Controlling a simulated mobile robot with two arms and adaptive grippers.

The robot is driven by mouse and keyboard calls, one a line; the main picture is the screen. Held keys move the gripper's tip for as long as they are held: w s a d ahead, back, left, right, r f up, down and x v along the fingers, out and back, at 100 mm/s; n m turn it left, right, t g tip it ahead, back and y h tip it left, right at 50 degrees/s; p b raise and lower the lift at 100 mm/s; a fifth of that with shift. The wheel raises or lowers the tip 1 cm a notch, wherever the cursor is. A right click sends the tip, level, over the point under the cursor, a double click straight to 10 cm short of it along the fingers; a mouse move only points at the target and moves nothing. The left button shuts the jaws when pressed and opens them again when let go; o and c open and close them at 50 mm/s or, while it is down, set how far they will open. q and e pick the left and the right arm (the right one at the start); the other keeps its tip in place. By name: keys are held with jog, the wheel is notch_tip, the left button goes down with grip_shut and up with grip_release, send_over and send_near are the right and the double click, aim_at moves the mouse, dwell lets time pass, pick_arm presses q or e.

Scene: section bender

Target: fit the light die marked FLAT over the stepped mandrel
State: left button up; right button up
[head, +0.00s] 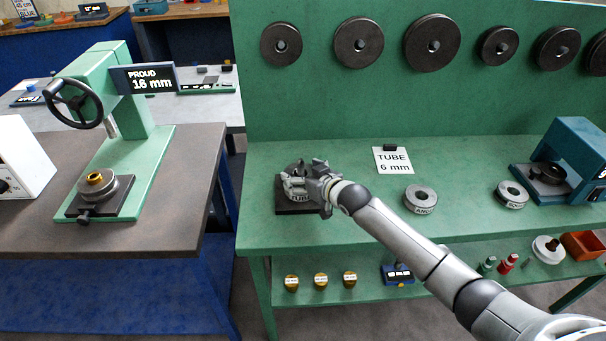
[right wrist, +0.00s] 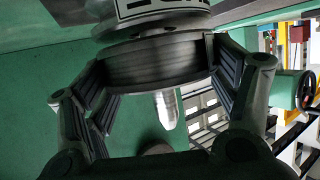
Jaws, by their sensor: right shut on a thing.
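My right gripper (head: 308,184) is over a dark square base (head: 287,209) at the left of the green bench. A pale ring with lettering that seems to begin "TUB" (head: 299,198) shows below the fingers. In the right wrist view the finger pads press on both sides of a dark grey round body (right wrist: 158,62), below a pale labelled rim (right wrist: 160,10). A shiny tapered pin (right wrist: 167,108) shows beyond it; I cannot tell whether it is the stepped mandrel. No label clearly reads FLAT. My left gripper is out of view.
A ring marked ANGL (head: 421,198) and a ring with an unclear label (head: 512,194) stand right on the bench (head: 455,165). A "TUBE 6 mm" card (head: 393,160) stands behind. A blue machine (head: 560,160) is far right. A green press (head: 118,110) stands on the left table.

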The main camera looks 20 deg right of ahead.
jog(key=shift+f, duration=0.25)
jog(key=o, duration=1.3)
jog(key=shift+c, duration=0.2)
jog(key=shift+f, duration=0.15)
jog(key=v, duration=1.2)
jog(key=shift+d, duration=0.1)
